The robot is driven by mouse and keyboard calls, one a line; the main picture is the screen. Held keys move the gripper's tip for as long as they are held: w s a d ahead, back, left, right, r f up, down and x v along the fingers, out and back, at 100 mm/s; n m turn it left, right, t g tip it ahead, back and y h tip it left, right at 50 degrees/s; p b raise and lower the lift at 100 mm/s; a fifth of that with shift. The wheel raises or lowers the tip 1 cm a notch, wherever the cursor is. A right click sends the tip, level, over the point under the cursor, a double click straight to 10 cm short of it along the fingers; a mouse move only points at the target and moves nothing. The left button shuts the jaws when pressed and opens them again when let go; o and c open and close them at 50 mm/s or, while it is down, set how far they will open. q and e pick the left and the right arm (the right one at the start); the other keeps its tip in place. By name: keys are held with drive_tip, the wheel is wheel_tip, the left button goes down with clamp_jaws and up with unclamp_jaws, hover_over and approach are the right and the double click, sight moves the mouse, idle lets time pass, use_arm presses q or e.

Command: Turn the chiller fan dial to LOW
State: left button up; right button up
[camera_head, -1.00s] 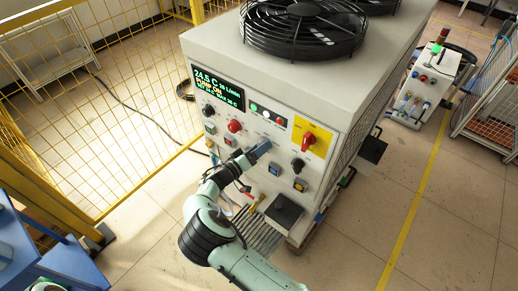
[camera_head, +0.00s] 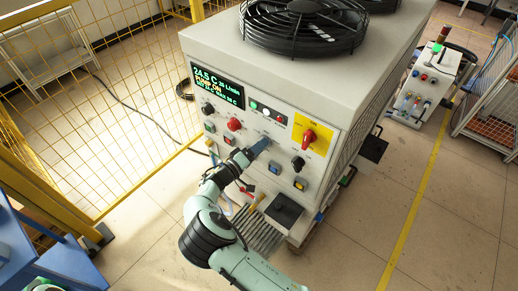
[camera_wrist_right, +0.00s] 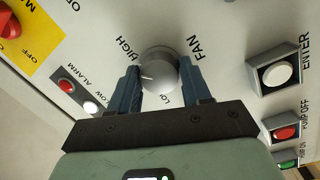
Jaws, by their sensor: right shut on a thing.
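The chiller (camera_head: 330,120) is a large pale box with a control panel on its front. My right gripper (camera_head: 262,143) is at the middle of that panel and hides the fan dial in the head view. In the right wrist view the grey round fan dial (camera_wrist_right: 160,66) sits between the two blue fingers of my right gripper (camera_wrist_right: 160,82), which is shut on it. The dial's white mark points left, between the printed HIGH and the partly hidden LOW.
A red rotary switch on a yellow plate (camera_head: 317,129) is right of the gripper. A black knob (camera_head: 298,163), a red knob (camera_head: 234,125) and several push buttons surround it. A green-lettered display (camera_head: 217,86) is at upper left. A yellow mesh fence (camera_head: 120,110) stands left.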

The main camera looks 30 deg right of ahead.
use_arm(q)
drive_tip(key=w+r+p, duration=0.4)
drive_tip(key=r+p, duration=0.2)
drive_tip(key=r, duration=0.1)
drive_tip(key=shift+w+t, duration=0.2)
drive_tip(key=shift+t, duration=0.1)
use_arm(e)
drive_tip(key=shift+s+r+n+t, duration=0.1)
drive_tip(key=shift+n+t, duration=0.55)
drive_tip(key=shift+n, duration=3.15)
drive_tip(key=shift+w+n+t, duration=0.1)
drive_tip(key=shift+n+t, duration=0.5)
drive_tip(key=shift+n, duration=3.2)
drive_tip(key=shift+s+r+n+t, duration=0.1)
drive_tip(key=shift+n+t, duration=0.55)
drive_tip(key=shift+n, duration=3.15)
use_arm(q)
drive_tip(key=shift+r, duration=0.1)
use_arm(e)
drive_tip(key=shift+y, duration=0.3)
drive_tip(key=shift+f, duration=0.1)
drive_tip(key=o, duration=1)
drive_tip(key=shift+o, duration=0.2)
